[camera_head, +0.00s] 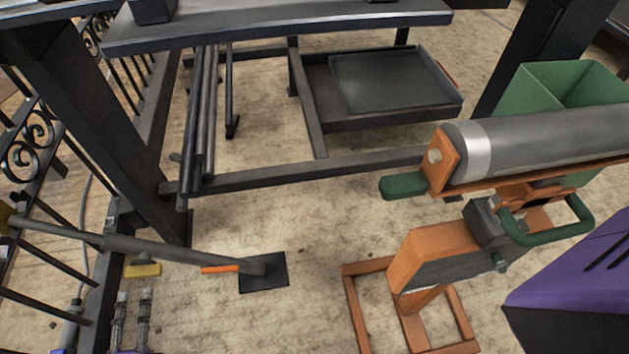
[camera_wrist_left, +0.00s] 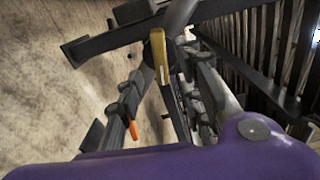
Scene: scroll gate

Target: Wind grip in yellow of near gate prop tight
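The near gate prop (camera_head: 180,251) is a dark grey tube slanting down from the left edge to a flat black foot plate (camera_head: 264,273) on the floor. Its yellow grip (camera_head: 142,269) hangs just under the tube. My left gripper (camera_head: 134,297) is at the lower left, fingers pointing up the picture, a little below the yellow grip. Its two fingers are apart with nothing between them in the head view. In the left wrist view the yellow grip (camera_wrist_left: 159,56) appears between the finger lines; contact cannot be told. My right gripper is not in view.
An orange bar (camera_head: 220,269) lies beside the prop's foot. A black ornamental gate (camera_head: 40,150) stands at the left. A dark workbench frame (camera_head: 300,178) is behind. A roller on an orange stand (camera_head: 435,255) and a green bin (camera_head: 530,92) are right. Floor between is clear.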

